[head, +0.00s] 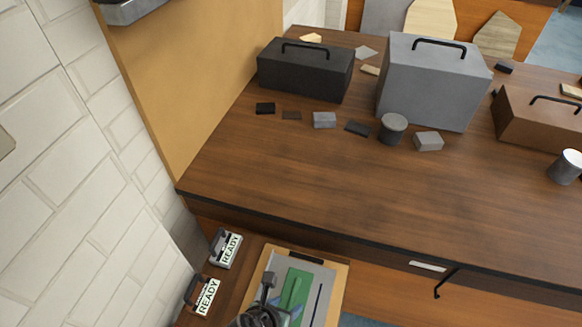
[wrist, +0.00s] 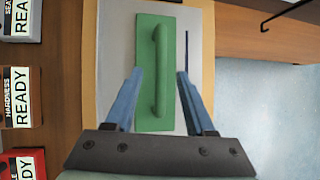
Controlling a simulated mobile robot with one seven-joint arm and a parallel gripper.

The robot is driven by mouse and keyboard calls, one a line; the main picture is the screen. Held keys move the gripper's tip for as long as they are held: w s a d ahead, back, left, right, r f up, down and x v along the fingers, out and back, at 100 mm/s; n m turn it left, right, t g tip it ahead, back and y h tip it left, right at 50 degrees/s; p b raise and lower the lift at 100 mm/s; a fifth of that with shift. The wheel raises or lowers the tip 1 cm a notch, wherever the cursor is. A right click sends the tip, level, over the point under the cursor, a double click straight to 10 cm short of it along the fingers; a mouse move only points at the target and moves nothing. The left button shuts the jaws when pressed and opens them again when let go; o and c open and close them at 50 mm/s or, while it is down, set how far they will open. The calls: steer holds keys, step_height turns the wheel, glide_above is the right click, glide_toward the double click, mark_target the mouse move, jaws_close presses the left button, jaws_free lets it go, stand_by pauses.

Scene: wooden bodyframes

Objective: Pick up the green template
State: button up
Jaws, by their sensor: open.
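The green template (wrist: 146,50) is a flat green plate with a raised green bar handle along its middle. In the wrist view it lies on a grey panel (wrist: 121,45) with a wooden border. The green template also shows at the bottom of the head view (head: 298,284), partly hidden by my arm. My gripper (wrist: 155,74) is open, with its blue fingers on either side of the lower part of the handle. I cannot tell how far the fingertips are above the plate. My gripper also shows in the head view (head: 282,309).
Devices labelled READY (head: 227,249) stand left of the panel. A dark wooden worktop (head: 330,185) lies beyond, with a black toolbox (head: 305,72), a grey toolbox (head: 432,85) and a brown toolbox (head: 535,120). A black hook (head: 446,284) hangs from its front.

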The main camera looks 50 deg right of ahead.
mark_target(290, 302)
steer(key=shift+x, duration=1.85)
steer(key=shift+c, duration=0.3)
jaws_close()
steer(key=shift+r, duration=0.15)
